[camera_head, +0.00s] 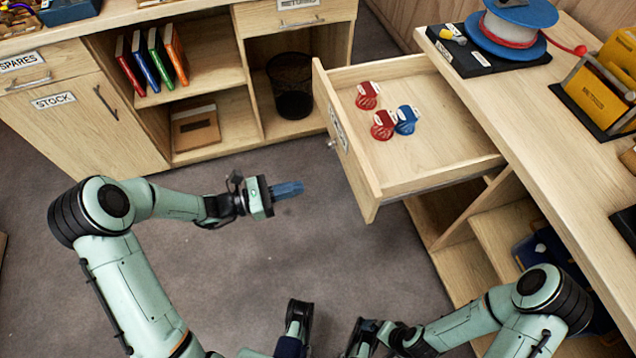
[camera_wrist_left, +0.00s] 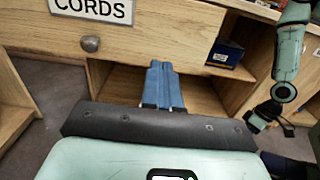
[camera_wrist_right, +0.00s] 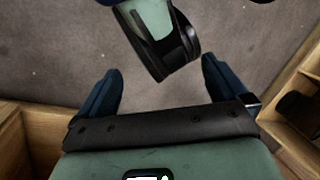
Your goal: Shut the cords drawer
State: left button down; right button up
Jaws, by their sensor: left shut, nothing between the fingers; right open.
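The cords drawer (camera_head: 357,164) stands pulled far out of the right-hand desk in the head view. Red and blue cord items (camera_head: 383,124) lie inside it. Its front, with the CORDS label (camera_wrist_left: 97,8) and a round knob (camera_wrist_left: 90,44), fills the top of the left wrist view. My left gripper (camera_head: 300,188) is shut and empty, its blue fingers pointing at the drawer front, apart from it in the head view. My right gripper is open and empty, with its fingers (camera_wrist_right: 155,88) over the floor in the right wrist view.
The desk top (camera_head: 585,165) holds a cord reel (camera_head: 512,30) and a yellow box (camera_head: 606,75). Open shelves lie under the drawer. A cabinet (camera_head: 90,125) with books and a wire bin (camera_head: 291,88) stands behind. The grey floor (camera_head: 340,230) before the drawer is clear.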

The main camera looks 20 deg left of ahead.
pick_arm(q)
jog(key=b, duration=0.2)
send_near(354, 174)
jog(key=x, duration=0.5)
jog(key=shift+d+r, duration=0.15)
jog(key=shift+d, duration=0.1)
jog(key=shift+w+d, duration=0.45)
jog(key=shift+d, duration=0.15)
pick_arm(e)
jog(key=shift+t+h, duration=0.3)
jog(key=shift+t, duration=0.3)
jog(key=w+f, duration=0.1)
jog(key=w+d+f, duration=0.2)
jog(key=w, duration=0.1)
jog(key=shift+f, duration=0.1)
pick_arm(q)
jog(key=shift+d, duration=0.1)
